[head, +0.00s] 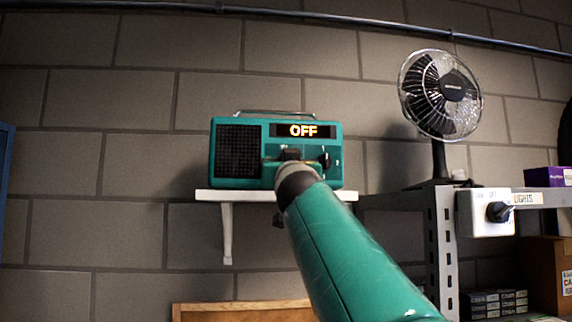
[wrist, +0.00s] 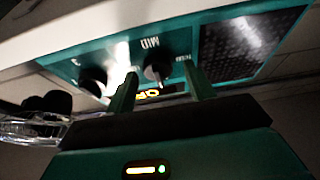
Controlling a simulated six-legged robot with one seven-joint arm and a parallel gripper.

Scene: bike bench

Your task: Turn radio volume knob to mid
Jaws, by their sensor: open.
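The teal radio (head: 237,180) stands on a white wall shelf, and its display (head: 302,130) reads OFF. My arm reaches up to its front, and my gripper (head: 291,157) is at the panel below the display, partly hidden by the arm. In the wrist view the radio's panel (wrist: 118,58) appears upside down. A dark knob (wrist: 154,73) near a MID label sits between the two open fingers of my gripper (wrist: 160,71). I cannot tell whether they touch it. A second dark knob (wrist: 94,80) is outside the fingers; it also shows in the head view (head: 325,160).
The white shelf (head: 206,196) is just under the radio. To the right, a fan (head: 440,95) stands on a grey metal rack (head: 441,235). A lights switch box (head: 482,222) is on the rack's front. Open wall lies left of the radio.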

